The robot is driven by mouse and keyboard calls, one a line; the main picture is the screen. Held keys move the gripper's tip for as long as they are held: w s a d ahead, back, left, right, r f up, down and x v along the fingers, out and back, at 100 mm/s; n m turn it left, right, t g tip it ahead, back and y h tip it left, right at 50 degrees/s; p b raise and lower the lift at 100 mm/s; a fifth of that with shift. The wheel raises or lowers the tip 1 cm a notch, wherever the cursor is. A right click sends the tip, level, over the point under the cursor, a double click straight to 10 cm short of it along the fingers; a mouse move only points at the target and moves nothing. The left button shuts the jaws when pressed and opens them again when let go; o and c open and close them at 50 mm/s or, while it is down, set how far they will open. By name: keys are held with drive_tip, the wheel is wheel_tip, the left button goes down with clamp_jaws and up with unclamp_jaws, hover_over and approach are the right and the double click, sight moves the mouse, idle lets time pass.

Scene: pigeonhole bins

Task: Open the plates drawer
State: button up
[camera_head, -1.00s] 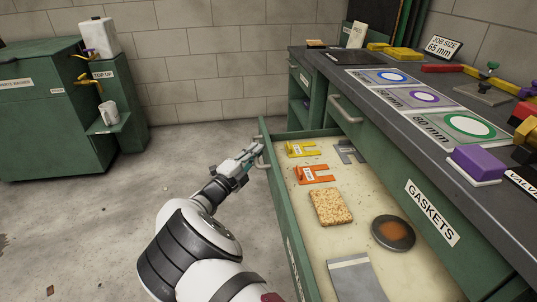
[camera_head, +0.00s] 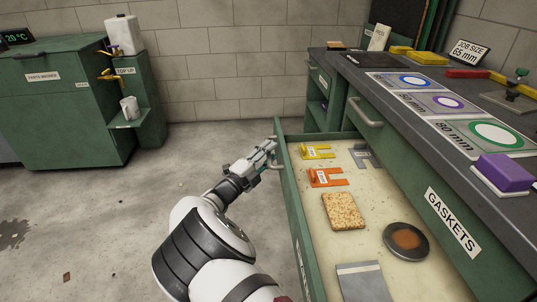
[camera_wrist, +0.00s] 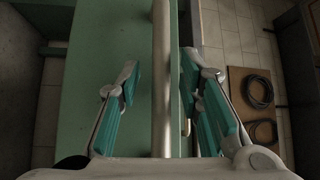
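An open drawer (camera_head: 286,190) stands pulled out from the bench at the right in the head view. Its front faces left, and the label on that front is too oblique to read. My gripper (camera_head: 266,151) is at the drawer's handle (camera_head: 277,165), near the far end of the front. In the wrist view the handle bar (camera_wrist: 161,80) runs between the two teal-padded fingers of my gripper (camera_wrist: 160,85). The fingers are apart, with a gap visible on both sides of the bar.
In the drawer lie a yellow piece (camera_head: 318,152), an orange piece (camera_head: 325,178), a cork-like square (camera_head: 343,210) and a round disc (camera_head: 407,240). A GASKETS label (camera_head: 451,222) is on the bench front.

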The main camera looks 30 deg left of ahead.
drive_tip(key=v, duration=1.1)
drive_tip(key=shift+s, duration=0.4)
drive_tip(key=shift+a+f, duration=0.1)
drive_tip(key=shift+a, duration=0.05)
